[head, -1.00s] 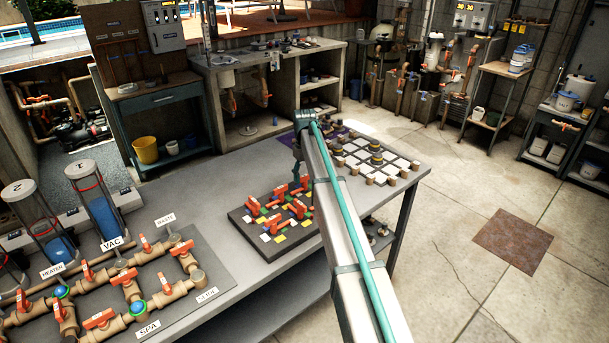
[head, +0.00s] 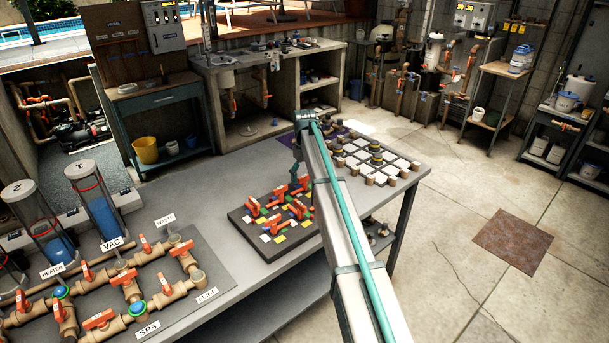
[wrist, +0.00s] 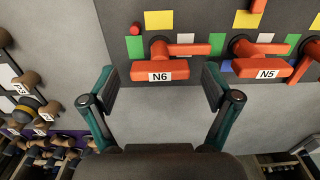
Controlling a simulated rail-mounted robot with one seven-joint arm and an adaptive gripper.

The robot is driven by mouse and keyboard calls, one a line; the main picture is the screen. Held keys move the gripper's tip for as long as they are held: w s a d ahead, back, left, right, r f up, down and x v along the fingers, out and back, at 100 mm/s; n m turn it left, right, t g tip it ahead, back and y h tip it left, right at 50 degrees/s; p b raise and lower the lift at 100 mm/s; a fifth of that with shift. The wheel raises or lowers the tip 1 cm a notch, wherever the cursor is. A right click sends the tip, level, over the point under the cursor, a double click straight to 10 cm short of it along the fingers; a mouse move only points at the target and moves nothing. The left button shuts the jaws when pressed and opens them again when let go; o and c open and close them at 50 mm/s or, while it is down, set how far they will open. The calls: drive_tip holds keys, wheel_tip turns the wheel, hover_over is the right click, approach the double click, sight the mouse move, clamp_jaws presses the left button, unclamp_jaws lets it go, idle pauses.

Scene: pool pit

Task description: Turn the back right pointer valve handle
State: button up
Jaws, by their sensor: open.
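The valve board (head: 262,246) is a dark slab with coloured squares and orange pointer handles on the grey table. In the wrist view, the handle labelled N6 (wrist: 165,70) lies ahead of my gripper (wrist: 160,86), across the space between the two fingertips. The fingers are spread wide and hold nothing; contact with the handle is not visible. The handle labelled N5 (wrist: 268,68) is to the right of N6. N6 is the valve nearest the end of the board toward the purple mat. In the head view my arm covers that right part of the board.
A purple mat (head: 327,134) and a grid of pale blocks (head: 384,166) lie beyond the board. They show at left in the wrist view. A pipe manifold (head: 130,287) with orange handles occupies the table's left. Bare table lies between manifold and board.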

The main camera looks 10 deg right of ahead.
sight(304, 176)
drive_tip(key=shift+r, duration=0.15)
wheel_tip(304, 176, up, 12)
idle(0.4)
drive_tip(key=shift+d, duration=0.1)
